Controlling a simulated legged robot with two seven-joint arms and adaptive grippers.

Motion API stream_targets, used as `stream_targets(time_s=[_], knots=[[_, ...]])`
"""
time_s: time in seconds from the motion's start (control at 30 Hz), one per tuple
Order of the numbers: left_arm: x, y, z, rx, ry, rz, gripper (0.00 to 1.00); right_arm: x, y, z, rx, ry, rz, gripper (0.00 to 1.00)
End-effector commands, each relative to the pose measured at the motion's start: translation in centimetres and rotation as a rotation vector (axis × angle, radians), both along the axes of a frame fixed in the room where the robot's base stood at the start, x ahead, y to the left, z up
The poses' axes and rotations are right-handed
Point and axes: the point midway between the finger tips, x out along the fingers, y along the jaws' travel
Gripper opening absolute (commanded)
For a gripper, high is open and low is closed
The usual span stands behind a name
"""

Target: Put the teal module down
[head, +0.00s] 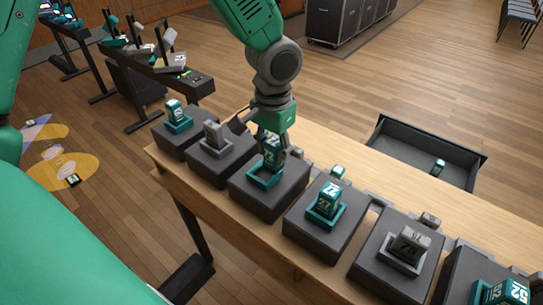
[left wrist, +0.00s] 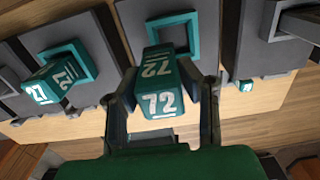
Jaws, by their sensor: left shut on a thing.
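A teal module (head: 271,152) marked 72 is held between the fingers of my left gripper (head: 273,146). It also shows in the left wrist view (left wrist: 163,92), with a finger on each side. Its far end overlaps the opening of a teal square frame (head: 262,184) on a dark grey block; the frame also shows in the left wrist view (left wrist: 195,34). I cannot tell whether the module touches the frame or hangs just above it. My right gripper is not in view.
Another teal module (head: 328,199), marked 27, stands on the neighbouring block. Grey modules (head: 213,134) (head: 411,243) stand on other blocks in the row. An open dark drawer (head: 400,137) at the far side holds a small teal piece (head: 438,167). Bare wooden tabletop (head: 345,155) lies between.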

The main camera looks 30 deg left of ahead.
Motion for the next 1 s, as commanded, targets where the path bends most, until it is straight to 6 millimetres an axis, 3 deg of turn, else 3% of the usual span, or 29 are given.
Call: stream_targets(time_s=[0.23, 0.43, 0.47, 0.5, 0.83, 1.0], knots=[[-0.2, 1.7, -3.7, -0.017, 0.004, 0.005, 0.00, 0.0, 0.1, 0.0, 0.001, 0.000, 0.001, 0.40], [-0.1, 1.6, -4.0, -0.013, 0.006, 0.006, 0.00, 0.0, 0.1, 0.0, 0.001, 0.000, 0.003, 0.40], [-0.1, 1.5, -4.0, -0.010, 0.006, 0.006, 0.38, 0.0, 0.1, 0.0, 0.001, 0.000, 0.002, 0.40], [-0.1, 1.3, -3.9, -0.008, 0.006, 0.005, 0.52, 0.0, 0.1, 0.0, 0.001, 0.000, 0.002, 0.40], [-0.1, 0.7, -3.4, -0.005, -0.001, 0.004, 0.52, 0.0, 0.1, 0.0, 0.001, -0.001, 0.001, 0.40], [0.0, 1.0, -1.5, -0.009, -0.004, 0.006, 0.52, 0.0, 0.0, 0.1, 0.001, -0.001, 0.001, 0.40]])
